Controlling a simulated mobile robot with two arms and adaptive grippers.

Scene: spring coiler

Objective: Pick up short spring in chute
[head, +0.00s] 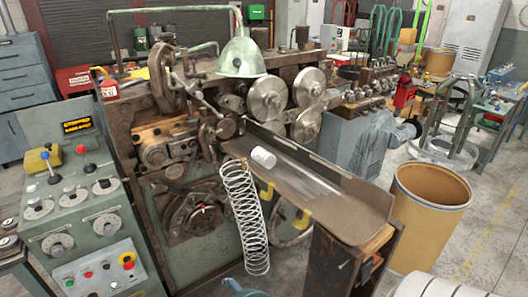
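A short pale cylinder (263,157), which looks like the short spring, lies in the upper left end of the metal chute (345,207). Its coils are too small to make out. The chute slopes down to the right from the coiling machine (185,130). A long wire spring (245,218) hangs down in front of the machine, beside the chute's upper end. Neither of my grippers shows in the head view, so I cannot see whether they are open or shut.
A green control panel (78,205) with knobs and buttons stands at the left. A brown cabinet (335,262) stands under the chute's lower end, and an open tan drum (430,215) to its right. A green lamp (241,55) overhangs the machine.

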